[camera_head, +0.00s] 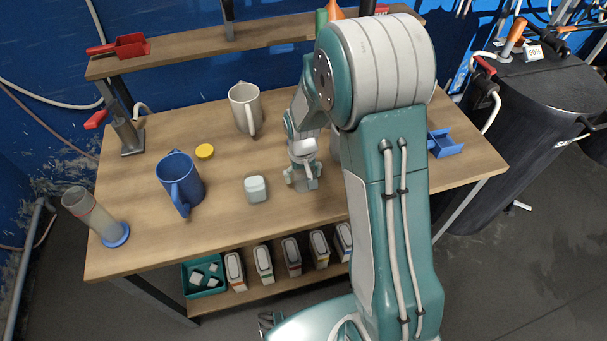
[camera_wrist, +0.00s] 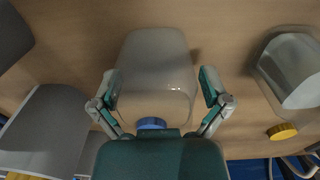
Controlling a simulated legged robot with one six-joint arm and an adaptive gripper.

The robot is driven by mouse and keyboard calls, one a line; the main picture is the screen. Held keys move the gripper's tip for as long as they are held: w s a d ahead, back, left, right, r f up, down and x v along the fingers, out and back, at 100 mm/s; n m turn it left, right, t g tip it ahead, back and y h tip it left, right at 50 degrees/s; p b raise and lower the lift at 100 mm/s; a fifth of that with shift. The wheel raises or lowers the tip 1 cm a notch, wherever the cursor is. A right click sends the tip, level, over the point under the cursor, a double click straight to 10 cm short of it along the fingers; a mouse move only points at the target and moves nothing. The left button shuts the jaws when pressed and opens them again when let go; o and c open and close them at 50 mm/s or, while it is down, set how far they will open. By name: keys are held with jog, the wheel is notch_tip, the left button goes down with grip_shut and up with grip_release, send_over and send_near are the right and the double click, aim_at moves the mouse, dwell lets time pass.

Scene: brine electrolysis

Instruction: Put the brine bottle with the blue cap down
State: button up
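The brine bottle (camera_wrist: 155,70) is pale and tapered in the wrist view, with its blue cap (camera_wrist: 152,123) close to my palm. It is over the wooden tabletop; whether its base touches the wood cannot be told. The fingers of my gripper (camera_wrist: 160,85) stand on either side of the bottle. A narrow gap shows at the right finger, and the left finger is very close to the bottle's side. In the camera_head view my gripper (camera_head: 303,182) points down low over the middle of the table (camera_head: 225,220), largely hiding the bottle.
A pale jar (camera_head: 256,188) stands just left of my gripper. Further left are a yellow disc (camera_head: 205,151), a blue mug (camera_head: 180,182) and a cylinder with a blue base (camera_head: 95,215). A beige mug (camera_head: 245,108) stands behind. Bare wood lies at the front.

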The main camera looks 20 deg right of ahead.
jog(key=shift+d, duration=0.1)
jog(key=shift+d+r, duration=0.1)
jog(key=shift+r, duration=0.35)
notch_tip(320, 180, up, 11)
jog(key=s+r+t, duration=0.2)
jog(key=s+r, duration=0.5)
jog(key=s, duration=0.3)
jog(key=s+r+t, duration=0.3)
jog(key=s+r, duration=0.4)
jog(key=s, duration=0.4)
jog(key=shift+r+t, duration=0.3)
